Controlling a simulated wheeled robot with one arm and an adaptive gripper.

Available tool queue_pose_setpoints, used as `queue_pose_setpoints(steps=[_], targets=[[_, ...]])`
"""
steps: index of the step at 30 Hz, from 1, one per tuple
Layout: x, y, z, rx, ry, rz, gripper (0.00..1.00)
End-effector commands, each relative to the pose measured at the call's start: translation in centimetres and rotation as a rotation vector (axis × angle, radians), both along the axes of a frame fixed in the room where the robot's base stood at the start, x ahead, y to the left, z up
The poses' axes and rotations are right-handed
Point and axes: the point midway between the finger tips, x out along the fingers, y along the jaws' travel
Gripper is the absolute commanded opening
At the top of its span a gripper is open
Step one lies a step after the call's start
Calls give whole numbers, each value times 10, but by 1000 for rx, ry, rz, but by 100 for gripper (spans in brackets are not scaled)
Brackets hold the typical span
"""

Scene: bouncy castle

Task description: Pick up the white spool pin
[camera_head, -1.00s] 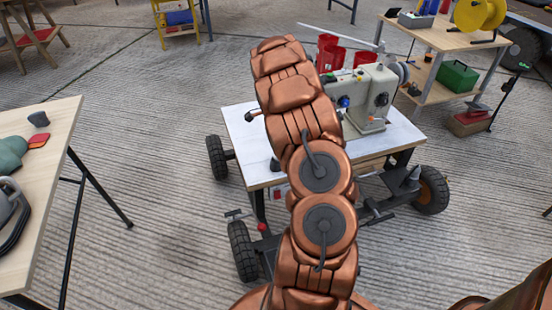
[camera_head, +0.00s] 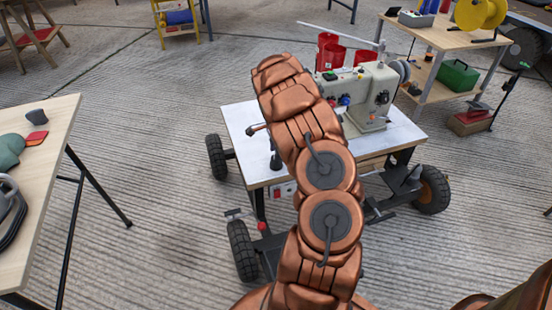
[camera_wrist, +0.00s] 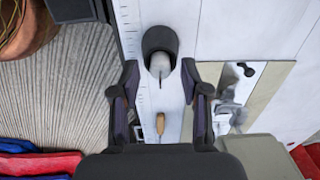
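In the wrist view, a pale rounded piece with a thin stem (camera_wrist: 160,66) shows at the mouth of a dark cup-shaped thing (camera_wrist: 160,38). It may be the white spool pin, but I cannot tell for sure. My gripper (camera_wrist: 161,88) is open, its two dark fingers apart, one on each side of a strip of white tabletop. A small wooden handle (camera_wrist: 160,123) shows between the fingers, nearer the palm. Nothing is held. In the head view my arm hides most of the gripper and part of the white worktable (camera_head: 243,117).
The pale sewing machine (camera_head: 375,85) stands on the worktable's right side, with red cups (camera_head: 328,50) behind it. Another table (camera_head: 50,140) stands at left; ribbed floor lies between.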

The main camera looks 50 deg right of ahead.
Motion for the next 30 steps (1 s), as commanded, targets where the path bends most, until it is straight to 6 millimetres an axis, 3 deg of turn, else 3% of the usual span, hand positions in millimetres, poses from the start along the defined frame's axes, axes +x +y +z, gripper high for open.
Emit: queue_pose_setpoints(steps=[2,12,23,30], targets=[[0,0,0,0,0,0,34],[0,0,0,0,0,0,0],[1,0,4,0,-1,1,0],[2,0,40,-3,-4,2,0]])
